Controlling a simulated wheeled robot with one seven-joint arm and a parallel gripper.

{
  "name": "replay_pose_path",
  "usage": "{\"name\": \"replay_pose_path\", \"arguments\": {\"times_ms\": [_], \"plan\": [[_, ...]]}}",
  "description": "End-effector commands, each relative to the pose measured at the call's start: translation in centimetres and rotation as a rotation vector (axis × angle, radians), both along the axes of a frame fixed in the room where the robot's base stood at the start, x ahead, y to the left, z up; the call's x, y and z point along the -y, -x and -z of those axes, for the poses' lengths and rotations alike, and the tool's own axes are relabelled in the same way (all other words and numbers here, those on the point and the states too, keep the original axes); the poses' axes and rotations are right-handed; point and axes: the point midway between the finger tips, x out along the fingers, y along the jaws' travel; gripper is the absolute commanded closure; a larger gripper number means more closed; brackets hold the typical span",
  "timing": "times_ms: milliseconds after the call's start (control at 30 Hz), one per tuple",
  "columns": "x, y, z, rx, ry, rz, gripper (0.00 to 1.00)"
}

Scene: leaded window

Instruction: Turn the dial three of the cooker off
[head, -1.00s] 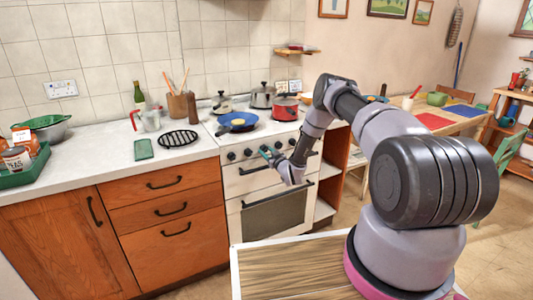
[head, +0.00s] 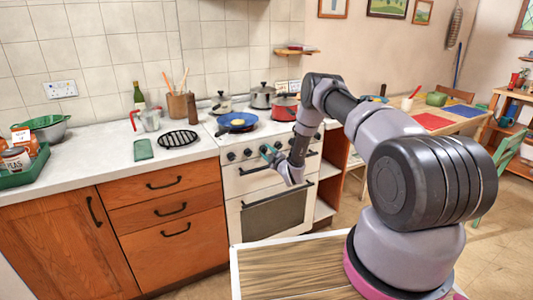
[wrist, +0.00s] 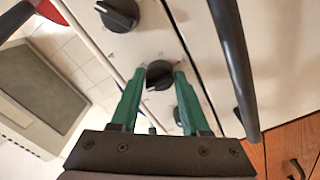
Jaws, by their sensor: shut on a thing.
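The cooker (head: 282,207) is white, with a row of black dials along its front panel. My gripper (head: 267,150) is at the middle of that row, covering the third dial from the left in the head view. In the wrist view, the green fingers of my gripper (wrist: 158,75) are shut on that black dial (wrist: 158,73), one on each side. Its exact pointer angle is hard to read. A neighbouring dial (wrist: 118,14) shows above it in the wrist view, and another is partly hidden behind the right finger.
A dark handle bar (wrist: 234,65) runs close beside the dials in the wrist view. A blue pan (head: 237,122) and a red pot (head: 285,107) stand on the hob. The worktop (head: 105,158) on the left holds a black trivet (head: 177,138).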

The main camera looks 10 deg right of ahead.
Motion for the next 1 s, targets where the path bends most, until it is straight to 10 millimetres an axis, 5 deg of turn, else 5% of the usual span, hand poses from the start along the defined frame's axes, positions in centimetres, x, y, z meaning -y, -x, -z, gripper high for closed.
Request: {"name": "replay_pose_path", "arguments": {"times_ms": [767, 800, 833, 867, 1000], "plan": [[-0.05, 0.11, 0.14, 0.030, 0.100, -0.002, 1.00], [-0.05, 0.11, 0.14, 0.030, 0.100, -0.002, 0.43], [-0.05, 0.11, 0.14, 0.030, 0.100, -0.002, 0.31], [-0.05, 0.10, 0.13, 0.029, 0.099, -0.002, 0.24], [-0.03, 0.06, 0.07, 0.030, 0.098, -0.001, 0.24]]}}
